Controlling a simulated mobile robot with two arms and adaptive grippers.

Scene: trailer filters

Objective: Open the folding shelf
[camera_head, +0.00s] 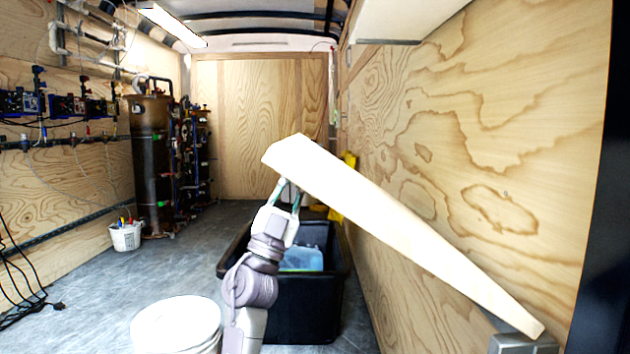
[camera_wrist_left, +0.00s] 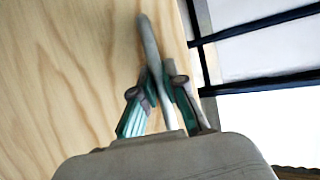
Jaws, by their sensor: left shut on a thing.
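The folding shelf (camera_head: 385,225) is a long pale board beside the right wooden wall. It slants across the head view, with its broad end up at the middle and its narrow end low at the right. My left gripper (camera_head: 286,192) is at the raised end, its fingertips partly hidden by the board. In the left wrist view, the fingers of my left gripper (camera_wrist_left: 160,97) close from both sides on a thin pale bar-like part of the shelf (camera_wrist_left: 150,48). My right gripper does not show.
A black tub (camera_head: 300,308) with a blue item inside stands behind my left arm. A white bucket (camera_head: 176,325) is at the front left. Tall filter equipment (camera_head: 153,160) and a small white pail (camera_head: 126,237) stand at the left wall. The left-middle floor is clear.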

